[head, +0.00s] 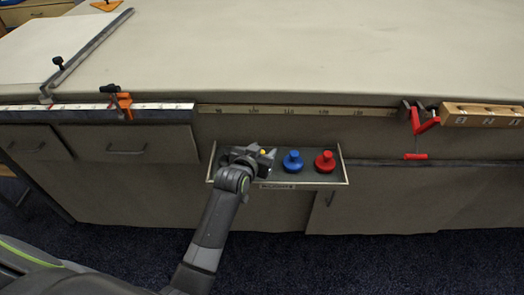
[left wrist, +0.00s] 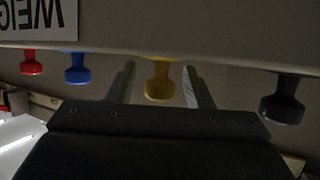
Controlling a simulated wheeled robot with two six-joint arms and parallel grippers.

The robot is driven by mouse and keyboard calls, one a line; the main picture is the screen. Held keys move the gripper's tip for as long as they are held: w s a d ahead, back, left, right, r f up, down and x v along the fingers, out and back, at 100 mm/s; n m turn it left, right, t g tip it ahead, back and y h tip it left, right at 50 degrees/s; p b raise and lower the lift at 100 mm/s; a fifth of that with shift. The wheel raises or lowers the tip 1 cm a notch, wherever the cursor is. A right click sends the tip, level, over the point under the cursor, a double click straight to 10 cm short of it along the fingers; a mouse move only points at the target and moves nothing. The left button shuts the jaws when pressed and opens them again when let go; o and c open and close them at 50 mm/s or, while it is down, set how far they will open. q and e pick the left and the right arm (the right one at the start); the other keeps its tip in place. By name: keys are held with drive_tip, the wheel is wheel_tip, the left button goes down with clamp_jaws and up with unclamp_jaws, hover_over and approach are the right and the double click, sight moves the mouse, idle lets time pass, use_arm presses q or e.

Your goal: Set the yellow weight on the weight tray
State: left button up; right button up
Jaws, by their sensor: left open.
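The yellow weight (left wrist: 159,82) stands between the two open fingers of my left gripper (left wrist: 160,75) in the left wrist view, which looks upside down. I cannot tell whether either finger touches it. In the head view only a bit of the yellow weight (head: 263,152) shows, the rest hidden by my left gripper (head: 258,155). The weight tray (head: 325,186) is a shallow dark tray with a pale rim and a label, at the cabinet front below the table edge. My right gripper is in neither view.
A blue weight (head: 292,162) and a red weight (head: 325,162) stand in the tray to the right of my gripper. A dark grey weight (left wrist: 283,103) shows in the left wrist view. A red clamp (head: 423,122) and an orange clamp (head: 122,103) sit on the table edge.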

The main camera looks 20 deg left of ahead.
use_arm(q)
drive_tip(key=shift+r, duration=0.2)
drive_tip(key=p+v, duration=0.1)
drive_tip(key=v, duration=0.9)
drive_tip(key=shift+s, duration=0.15)
drive_tip(key=shift+p+v, duration=0.35)
drive_tip(key=shift+v, duration=0.45)
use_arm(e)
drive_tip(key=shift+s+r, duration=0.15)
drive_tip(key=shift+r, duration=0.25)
